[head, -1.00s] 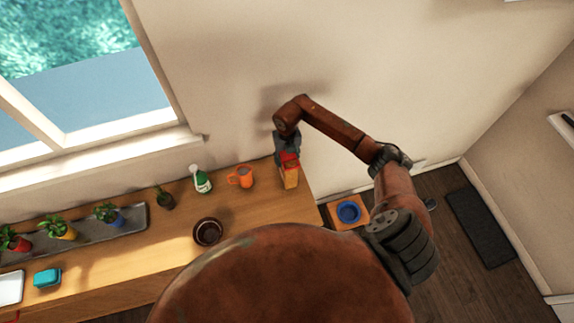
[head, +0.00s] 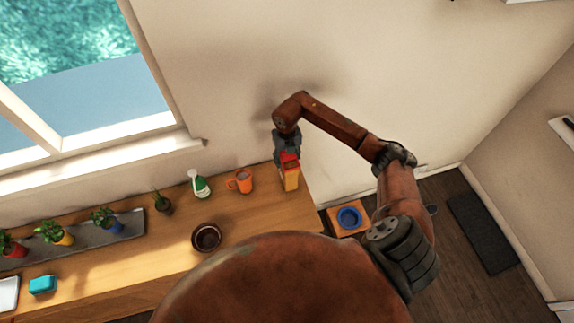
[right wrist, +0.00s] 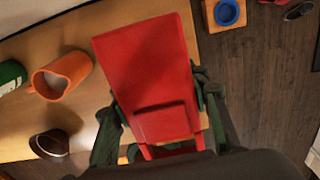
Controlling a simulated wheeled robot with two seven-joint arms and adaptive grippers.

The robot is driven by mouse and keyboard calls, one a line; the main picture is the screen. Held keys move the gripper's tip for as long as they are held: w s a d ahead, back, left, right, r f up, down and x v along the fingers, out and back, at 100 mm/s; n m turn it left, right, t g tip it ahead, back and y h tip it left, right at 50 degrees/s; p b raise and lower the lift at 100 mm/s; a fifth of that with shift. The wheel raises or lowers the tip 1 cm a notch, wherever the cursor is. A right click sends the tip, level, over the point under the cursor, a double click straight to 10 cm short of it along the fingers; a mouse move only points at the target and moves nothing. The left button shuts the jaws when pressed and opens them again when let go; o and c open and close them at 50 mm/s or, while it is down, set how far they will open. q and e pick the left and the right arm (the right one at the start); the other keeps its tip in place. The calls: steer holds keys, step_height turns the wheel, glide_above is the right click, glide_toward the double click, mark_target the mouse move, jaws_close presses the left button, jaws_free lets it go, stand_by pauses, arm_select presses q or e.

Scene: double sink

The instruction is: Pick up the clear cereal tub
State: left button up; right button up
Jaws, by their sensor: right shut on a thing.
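The cereal tub (head: 291,178) has a red lid and orange-yellow contents showing through its side. It is near the right end of the wooden counter in the head view. Its red lid (right wrist: 148,60) fills the middle of the right wrist view. My right gripper (head: 288,157) comes from above and is shut on the tub, with one finger on each side of the lid. In the right wrist view the fingers (right wrist: 157,108) are partly hidden behind the lid. I cannot tell whether the tub's base touches the counter. My left gripper is not in view.
An orange mug (head: 240,181) and a green-and-white spray bottle (head: 199,184) stand left of the tub. A dark bowl (head: 206,238) sits nearer the front. The wall is close behind. A blue bowl (head: 349,218) on a wooden stand is beyond the counter's right end.

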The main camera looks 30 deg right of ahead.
mark_target(288, 164)
steer(key=s+r, duration=0.1)
steer(key=r, duration=0.1)
steer(key=s+a+r+b, duration=0.1)
steer(key=r, duration=0.1)
steer(key=s+a+r, duration=0.1)
steer(key=s, duration=0.1)
steer(key=shift+s+r, duration=0.1)
steer(key=shift+r, duration=0.3)
steer(key=s+a+r+b, duration=0.2)
steer(key=s+a+r, duration=0.2)
steer(key=s, duration=0.4)
steer(key=shift+s+r+b, duration=0.15)
steer(key=shift+r+b, duration=0.05)
steer(key=shift+b, duration=0.15)
steer(key=shift+a, duration=0.1)
steer(key=shift+f, duration=0.1)
